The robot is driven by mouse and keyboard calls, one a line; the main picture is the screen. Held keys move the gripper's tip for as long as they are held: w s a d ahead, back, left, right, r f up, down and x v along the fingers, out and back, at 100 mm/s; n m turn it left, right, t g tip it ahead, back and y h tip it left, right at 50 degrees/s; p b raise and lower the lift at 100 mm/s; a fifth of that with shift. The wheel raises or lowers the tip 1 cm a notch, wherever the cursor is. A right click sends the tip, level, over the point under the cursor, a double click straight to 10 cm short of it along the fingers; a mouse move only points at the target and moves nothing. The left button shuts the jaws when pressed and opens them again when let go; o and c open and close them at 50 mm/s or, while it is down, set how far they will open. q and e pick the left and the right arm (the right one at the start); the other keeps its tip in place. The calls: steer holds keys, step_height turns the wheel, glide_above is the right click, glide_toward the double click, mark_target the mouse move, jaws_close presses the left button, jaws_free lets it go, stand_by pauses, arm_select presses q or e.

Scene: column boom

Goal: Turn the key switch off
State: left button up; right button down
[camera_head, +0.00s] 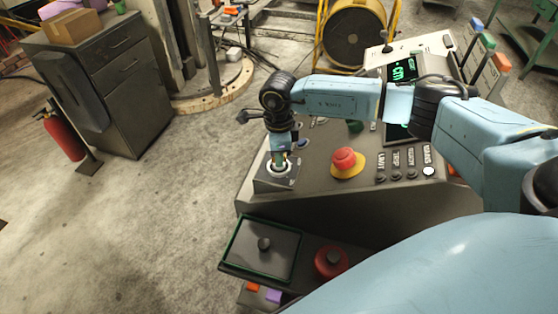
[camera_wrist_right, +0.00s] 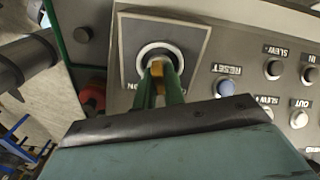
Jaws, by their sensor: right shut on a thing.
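The key switch (camera_head: 282,180) is a round pale ring on a grey plate at the left end of the sloping control panel. It also shows in the right wrist view, near the top (camera_wrist_right: 158,48). My right gripper (camera_head: 279,163) reaches down to it from above. Its two green fingers (camera_wrist_right: 161,78) are shut on a yellowish key (camera_wrist_right: 157,69) in the middle of the ring. The fingers hide much of the key and of the plate's lettering, so I cannot tell its exact angle. My left gripper is not in view.
A red mushroom button (camera_head: 344,158) on a yellow base sits right of the switch. Several labelled lamps (camera_head: 397,174) and a green-lit display (camera_head: 405,70) lie farther right. A grey cabinet (camera_head: 125,85) stands left, with open floor between.

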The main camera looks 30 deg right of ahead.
steer(key=n+b, duration=0.3)
steer(key=n, duration=0.1)
steer(key=shift+n, duration=0.4)
steer(key=shift+r, duration=0.1)
steer(key=c, duration=1.5)
jaws_free()
steer(key=shift+o, duration=0.2)
step_height(320, 180, up, 13)
steer(key=b, duration=0.1)
steer(key=shift+r, duration=0.15)
